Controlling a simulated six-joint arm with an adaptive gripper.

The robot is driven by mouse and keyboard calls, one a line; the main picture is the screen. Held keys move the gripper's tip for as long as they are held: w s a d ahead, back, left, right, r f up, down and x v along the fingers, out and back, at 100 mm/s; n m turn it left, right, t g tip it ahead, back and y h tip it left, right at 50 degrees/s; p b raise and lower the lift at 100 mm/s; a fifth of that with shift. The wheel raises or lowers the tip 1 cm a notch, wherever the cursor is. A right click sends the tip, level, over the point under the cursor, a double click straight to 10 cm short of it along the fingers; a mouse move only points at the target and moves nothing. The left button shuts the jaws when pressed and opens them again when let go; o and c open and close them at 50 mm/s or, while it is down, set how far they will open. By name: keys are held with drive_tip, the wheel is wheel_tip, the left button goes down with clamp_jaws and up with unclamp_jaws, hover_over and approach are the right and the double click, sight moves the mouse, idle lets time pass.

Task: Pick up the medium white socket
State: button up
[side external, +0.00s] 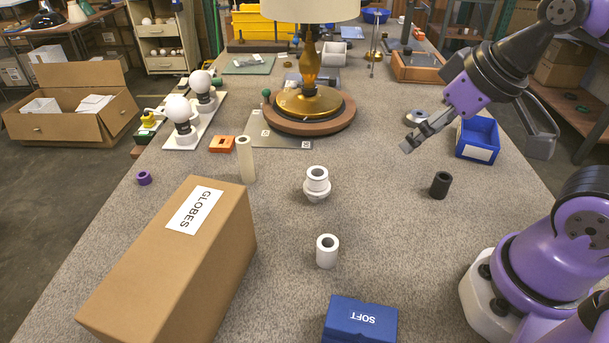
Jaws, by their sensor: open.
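Two short white sockets stand upright on the grey table. One white socket (327,252) is a plain open-topped cylinder near the front middle. The other white socket (317,184) has a wider flared lower part and stands behind it. A taller cream tube (246,161) stands to their left. I cannot tell for certain which of these is the medium one. My gripper (411,139) is open and empty, above the table at the right, behind and to the right of both white sockets and apart from them. Its fingers point down and left.
A black cylinder (440,186) and a blue bin (478,139) stand at the right. The GLOBES box (175,265) fills the front left, and a blue SOFT box (360,320) is at the front. A lamp (310,95) stands behind. The table around the sockets is clear.

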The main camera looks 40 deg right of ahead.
drive_tip(key=m+g, duration=0.4)
drive_tip(key=g, duration=0.3)
hover_over(317, 174)
wheel_tip(317, 174, down, 3)
drive_tip(key=shift+w+f+y, duration=0.15)
drive_tip(key=shift+f+y, duration=0.15)
drive_tip(key=shift+f, duration=0.4)
drive_tip(key=f, duration=0.3)
drive_tip(key=s+f, duration=0.1)
drive_tip(key=f, duration=0.2)
drive_tip(key=a+f, duration=0.1)
drive_tip(key=f, duration=0.3)
drive_tip(key=shift+s, duration=0.2)
drive_tip(key=c, duration=1.2)
